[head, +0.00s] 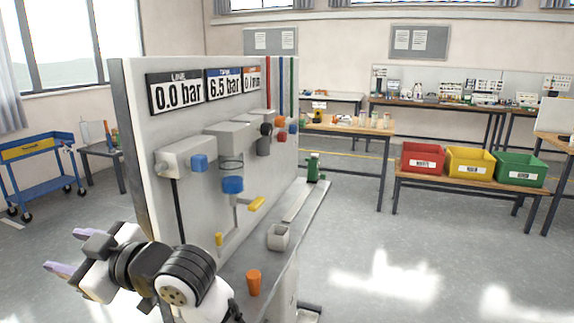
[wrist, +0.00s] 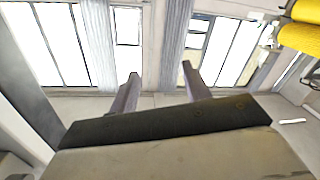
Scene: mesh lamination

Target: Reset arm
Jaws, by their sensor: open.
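My gripper (head: 72,250) is at the lower left of the head view, in front of the left edge of the grey panel (head: 137,190). Its two pale purple fingers point left, away from the panel. In the wrist view the fingers (wrist: 158,95) stand well apart with nothing between them. Behind them are bright windows and a pale wall. My gripper is open and empty, and it touches nothing that I can see.
The panel carries gauges reading 0.0 bar and 6.5 bar, a blue knob (head: 233,185) and a yellow handle (head: 257,203). An orange cup (head: 254,283) and a small grey box (head: 278,237) stand on its ledge. A blue cart (head: 40,150) is at left.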

